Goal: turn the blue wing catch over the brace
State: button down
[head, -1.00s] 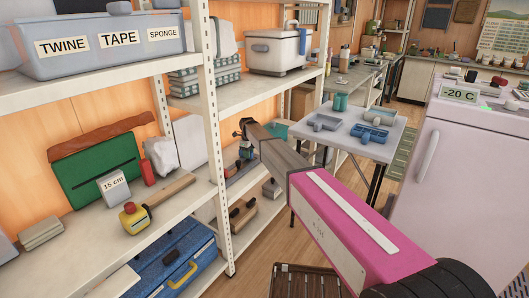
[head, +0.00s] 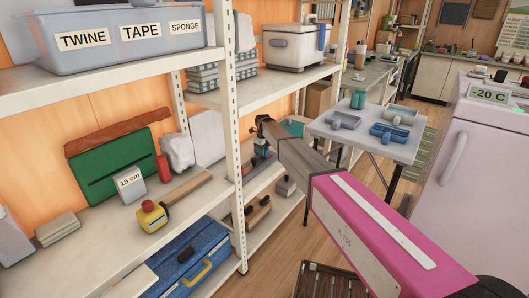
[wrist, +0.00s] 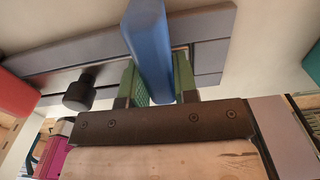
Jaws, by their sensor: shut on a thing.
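The blue wing catch (wrist: 150,50) shows in the wrist view as a long blue bar standing between the two green finger pads. My gripper (wrist: 157,80) is shut on it. Behind it runs a grey bar (wrist: 55,65), apparently the brace, from left to upper right, and the blue wing crosses in front of it at a steep angle. The far end of the wing is cut off by the picture's top edge.
A dark knob (wrist: 80,92) sits left of the wing. A red thing (wrist: 15,92) is at the left edge. In the head view, the perforated shelf post (head: 233,130) stands close left of my arm.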

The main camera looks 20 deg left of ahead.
jog(key=c, duration=0.9)
grip_release()
notch_tip(320, 180, up, 11)
jog(key=shift+f, duration=0.1)
jog(key=s+d+f+n, duration=0.3)
jog(key=s+d, duration=0.1)
jog(key=d, duration=0.6)
jog(key=s+d+f+n, duration=0.3)
jog(key=d, duration=0.8)
jog(key=s+d+f+n, duration=0.2)
jog(key=s+d+n, duration=0.15)
jog(key=d, duration=0.65)
jog(key=s+d+f+n, duration=0.1)
jog(key=s+d+n, duration=0.3)
jog(key=s+d, duration=0.4)
jog(key=s+d+f+n, duration=0.1)
jog(key=s+d+n, duration=0.3)
jog(key=s+d, duration=0.4)
jog(key=s+d+f+n, duration=0.2)
jog(key=s+d+n, duration=0.2)
jog(key=s+d, duration=0.4)
jog(key=shift+d+f+n, duration=0.1)
jog(key=shift+d+n, duration=0.15)
jog(key=shift+d, duration=0.7)
